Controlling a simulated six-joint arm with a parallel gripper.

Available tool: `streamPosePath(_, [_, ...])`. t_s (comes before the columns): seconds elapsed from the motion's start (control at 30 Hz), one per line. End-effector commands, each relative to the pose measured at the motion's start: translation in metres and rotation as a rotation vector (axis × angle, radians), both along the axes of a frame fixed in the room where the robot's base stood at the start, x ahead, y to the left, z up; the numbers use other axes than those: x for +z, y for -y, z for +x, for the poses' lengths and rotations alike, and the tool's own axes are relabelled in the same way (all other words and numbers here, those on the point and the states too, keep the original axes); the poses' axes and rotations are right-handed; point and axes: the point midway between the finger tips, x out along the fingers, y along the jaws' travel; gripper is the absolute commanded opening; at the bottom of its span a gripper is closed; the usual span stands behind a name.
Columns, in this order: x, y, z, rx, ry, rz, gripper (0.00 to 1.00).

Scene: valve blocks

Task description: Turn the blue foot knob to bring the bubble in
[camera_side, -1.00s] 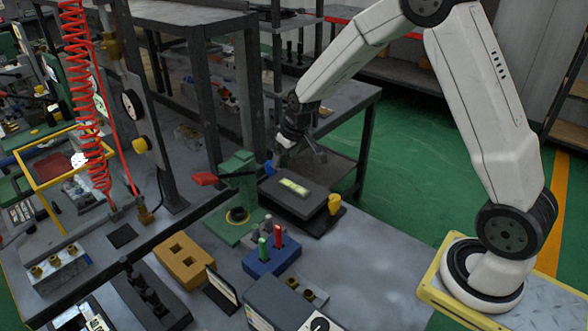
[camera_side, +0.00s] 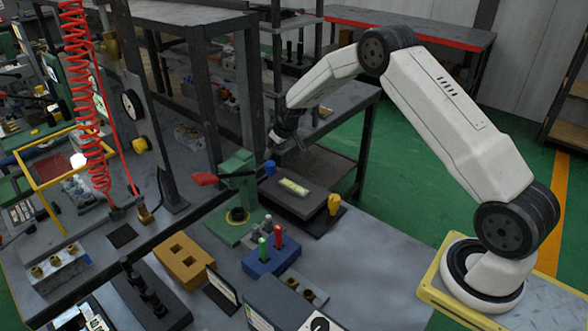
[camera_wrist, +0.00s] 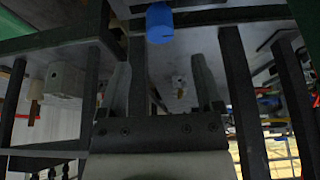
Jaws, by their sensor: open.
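The blue foot knob (camera_side: 270,167) sits at the back left corner of a dark levelling plate (camera_side: 308,205). It also shows at the top of the wrist view (camera_wrist: 159,22). A pale yellow-green vial (camera_side: 293,187) lies on the plate; its bubble is too small to make out. A yellow knob (camera_side: 334,203) is at the plate's right end. My gripper (camera_side: 296,147) is above and behind the plate, close to the blue knob but apart from it. In the wrist view, my gripper's fingers (camera_wrist: 160,88) are spread with nothing between them.
A green stand with a red handle (camera_side: 204,179) stands left of the plate, close to the blue knob. A blue block with red and green pegs (camera_side: 270,258) is in front. A dark shelf frame (camera_side: 250,90) rises behind. The table to the right (camera_side: 390,255) is clear.

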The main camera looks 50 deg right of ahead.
Motion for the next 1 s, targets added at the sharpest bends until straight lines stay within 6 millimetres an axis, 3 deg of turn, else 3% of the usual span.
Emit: streamPosePath(1.0, [-0.069, 0.000, 0.028, 0.000, -0.001, -0.001, 0.84])
